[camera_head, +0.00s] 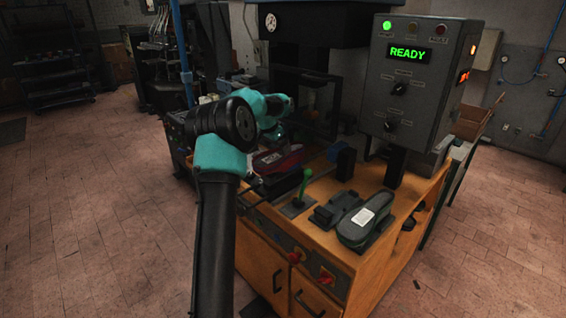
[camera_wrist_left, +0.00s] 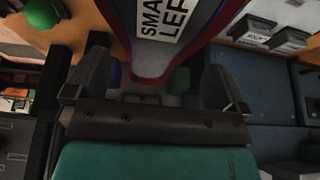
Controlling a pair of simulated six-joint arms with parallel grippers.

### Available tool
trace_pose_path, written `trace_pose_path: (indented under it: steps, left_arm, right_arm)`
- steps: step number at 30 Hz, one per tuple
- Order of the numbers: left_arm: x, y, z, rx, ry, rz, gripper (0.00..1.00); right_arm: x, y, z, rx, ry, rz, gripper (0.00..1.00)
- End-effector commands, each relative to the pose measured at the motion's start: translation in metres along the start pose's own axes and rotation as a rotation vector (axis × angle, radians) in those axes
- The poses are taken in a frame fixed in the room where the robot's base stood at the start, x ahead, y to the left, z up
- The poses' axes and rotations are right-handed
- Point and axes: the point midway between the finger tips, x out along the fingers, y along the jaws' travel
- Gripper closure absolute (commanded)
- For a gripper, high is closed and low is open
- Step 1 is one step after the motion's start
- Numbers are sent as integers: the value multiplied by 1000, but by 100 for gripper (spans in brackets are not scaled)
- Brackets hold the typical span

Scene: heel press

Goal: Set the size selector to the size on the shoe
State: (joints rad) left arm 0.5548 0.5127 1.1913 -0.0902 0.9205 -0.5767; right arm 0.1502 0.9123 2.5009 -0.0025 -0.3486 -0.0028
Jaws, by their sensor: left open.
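The control box (camera_head: 418,75) stands at the upper right in the head view, with two dark selector knobs, an upper one (camera_head: 399,88) and a lower one (camera_head: 391,124). Their markings are too small to read. A dark shoe with red trim (camera_head: 277,158) lies left of the middle. In the left wrist view this shoe (camera_wrist_left: 216,14) has a white label, cut off by the frame, reading "SMA" and "LEF". My left gripper (camera_wrist_left: 155,88) is open, its fingers apart near the shoe's end, with nothing seen gripped. In the head view its fingers are mostly hidden. My right gripper is out of view.
The display (camera_head: 409,54) reads READY in green, and a green lamp (camera_head: 387,25) is lit. A green-knobbed lever (camera_head: 303,187) and a dark shoe-shaped piece with a white label (camera_head: 359,231) are on the wooden bench (camera_head: 335,257). The press stands behind.

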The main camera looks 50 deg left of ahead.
Motion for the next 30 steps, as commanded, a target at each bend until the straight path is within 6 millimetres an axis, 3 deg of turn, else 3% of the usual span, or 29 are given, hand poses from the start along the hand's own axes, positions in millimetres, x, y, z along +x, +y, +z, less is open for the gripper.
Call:
trace_pose_path:
  steps: [13,30]
  left_arm:
    - [48,4,-4,-1,-1,0,0]
    - [51,4,-4,0,0,-1,3]
  right_arm:
    - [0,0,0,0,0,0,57]
    - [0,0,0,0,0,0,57]
